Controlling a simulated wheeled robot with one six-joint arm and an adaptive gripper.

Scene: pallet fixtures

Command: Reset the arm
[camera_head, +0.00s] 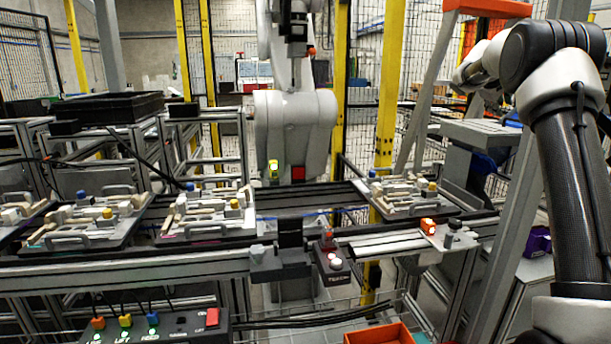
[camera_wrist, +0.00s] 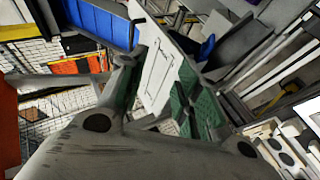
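My arm rises along the right side of the head view and bends back toward the left at the top. My gripper is hard to make out in that view. In the wrist view my gripper (camera_wrist: 160,78) has its two green-padded fingers apart, so it is open. A white panel with thin dark lines shows between and beyond the fingers, and I see no clear grip on it.
Pallet fixtures (camera_head: 207,208) with pale parts sit along the conveyor (camera_head: 130,262), another fixture (camera_head: 405,194) at its right. A control box (camera_head: 160,328) and orange bin (camera_head: 378,334) are in front. A slanted grey post (camera_head: 513,215) stands close to my arm.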

